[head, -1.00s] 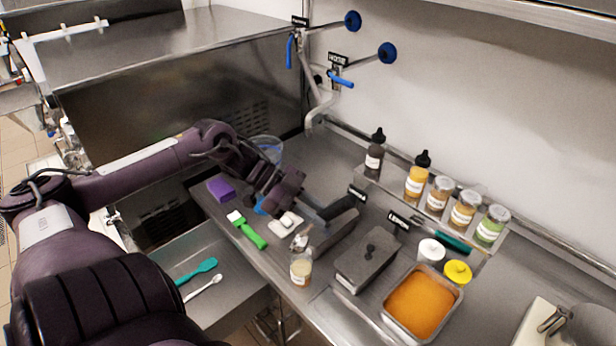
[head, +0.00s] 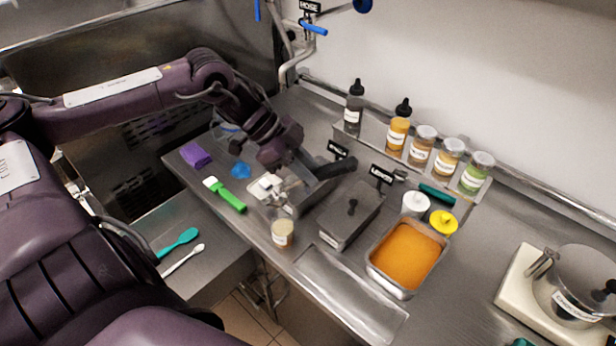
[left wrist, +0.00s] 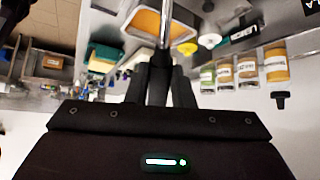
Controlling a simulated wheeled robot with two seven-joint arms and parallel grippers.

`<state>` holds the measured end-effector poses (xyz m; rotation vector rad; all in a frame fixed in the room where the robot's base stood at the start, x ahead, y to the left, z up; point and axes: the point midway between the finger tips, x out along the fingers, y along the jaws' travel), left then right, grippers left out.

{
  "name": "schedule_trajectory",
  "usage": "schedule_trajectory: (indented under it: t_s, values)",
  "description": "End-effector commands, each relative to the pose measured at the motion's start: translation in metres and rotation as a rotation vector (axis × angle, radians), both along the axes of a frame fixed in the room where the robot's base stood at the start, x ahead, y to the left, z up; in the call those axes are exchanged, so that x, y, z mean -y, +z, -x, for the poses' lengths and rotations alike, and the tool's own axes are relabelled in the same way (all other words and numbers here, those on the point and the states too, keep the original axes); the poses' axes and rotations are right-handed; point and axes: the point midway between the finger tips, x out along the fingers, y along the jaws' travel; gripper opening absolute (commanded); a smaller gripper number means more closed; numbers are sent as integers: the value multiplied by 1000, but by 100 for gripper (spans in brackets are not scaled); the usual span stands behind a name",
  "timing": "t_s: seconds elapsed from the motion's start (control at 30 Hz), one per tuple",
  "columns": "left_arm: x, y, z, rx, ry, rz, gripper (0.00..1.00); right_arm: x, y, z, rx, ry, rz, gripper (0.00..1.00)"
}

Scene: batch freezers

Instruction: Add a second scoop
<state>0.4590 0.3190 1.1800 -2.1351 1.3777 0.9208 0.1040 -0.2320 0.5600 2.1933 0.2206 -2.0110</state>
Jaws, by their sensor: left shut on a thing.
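My left gripper (head: 277,160) is shut on a thin metal handle (left wrist: 166,28), which runs up from between the fingertips in the left wrist view. It looks like a scoop's handle; its far end is out of that view. In the head view the gripper is above the left end of an open metal pan (head: 322,190), and the tool's head is hard to make out. A small labelled cup (head: 283,234) with pale contents stands in front of the pan. A metal tub of orange ice cream or sorbet (head: 405,253) is farther right. My right gripper is not in view.
A lidded metal pan (head: 347,218) stands between the open pan and the orange tub. A green-handled brush (head: 226,195) and purple block (head: 195,155) are left. Bottles and jars line the back shelf.

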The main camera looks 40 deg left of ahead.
Motion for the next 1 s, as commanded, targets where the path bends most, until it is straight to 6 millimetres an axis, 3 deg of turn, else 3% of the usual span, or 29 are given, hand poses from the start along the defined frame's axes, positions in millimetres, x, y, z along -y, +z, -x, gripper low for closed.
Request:
schedule_trajectory:
  t_s: [0.03,0.43,0.67,1.0]
  values:
    - [0,-7,0,-3,-1,-11,0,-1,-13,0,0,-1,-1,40]
    - [15,-14,-1,-36,-17,-73,0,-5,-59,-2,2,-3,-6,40]
    - [30,-25,-8,-102,-19,-222,0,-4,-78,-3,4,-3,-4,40]
    - [48,-55,-16,-211,-18,-472,0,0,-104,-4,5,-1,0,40]
